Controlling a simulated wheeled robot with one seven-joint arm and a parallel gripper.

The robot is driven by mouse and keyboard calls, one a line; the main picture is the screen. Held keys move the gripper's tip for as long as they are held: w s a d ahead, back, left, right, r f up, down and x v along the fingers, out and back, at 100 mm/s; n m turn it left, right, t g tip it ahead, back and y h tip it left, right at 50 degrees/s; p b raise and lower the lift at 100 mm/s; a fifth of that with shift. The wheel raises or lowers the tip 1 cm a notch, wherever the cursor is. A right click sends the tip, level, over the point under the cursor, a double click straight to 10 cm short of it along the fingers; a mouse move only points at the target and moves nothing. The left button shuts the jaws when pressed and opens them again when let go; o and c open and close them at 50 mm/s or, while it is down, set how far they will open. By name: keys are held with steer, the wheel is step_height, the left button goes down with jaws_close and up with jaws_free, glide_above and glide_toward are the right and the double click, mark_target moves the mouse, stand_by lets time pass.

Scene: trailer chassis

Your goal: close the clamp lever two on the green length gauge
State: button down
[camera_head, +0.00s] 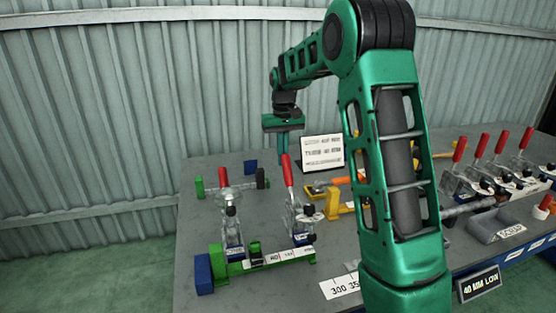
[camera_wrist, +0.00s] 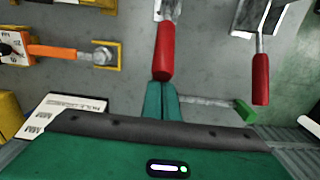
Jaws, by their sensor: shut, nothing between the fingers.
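The green length gauge (camera_head: 235,268) lies at the front left of the grey table, with a white scale strip along it. Two toggle clamps with red lever handles stand on it. The left lever (camera_head: 223,175) and the right lever (camera_head: 287,170) both point up. My gripper (camera_head: 283,162) is shut and empty, just behind the right lever's handle. In the wrist view, my fingertips (camera_wrist: 163,86) are at the end of one red handle (camera_wrist: 165,55); I cannot tell whether they touch. The other red handle (camera_wrist: 260,80) is to the right, clear of my fingers.
A small white sign (camera_head: 323,151) stands behind the clamps. A yellow block (camera_head: 333,203) and an orange-handled tool (camera_head: 333,181) lie to the right. More red-levered clamps (camera_head: 481,150) and a grey scrap bin (camera_head: 492,226) are further right. A green-ended rod (camera_head: 200,188) lies at left.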

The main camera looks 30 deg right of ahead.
mark_target(288, 166)
steer(key=shift+s+a+r, duration=0.1)
steer(key=shift+s+a, duration=0.1)
steer(key=shift+s, duration=0.75)
steer(key=shift+r, duration=0.15)
steer(key=shift+w, duration=0.1)
steer(key=shift+r, duration=0.15)
steer(key=shift+s, duration=0.3)
steer(key=shift+s+a+r, duration=0.15)
steer(key=shift+s+r, duration=0.15)
steer(key=shift+s, duration=0.4)
steer(key=shift+s+a+r, duration=0.15)
steer(key=shift+s+r, duration=0.1)
steer(key=shift+s, duration=0.6)
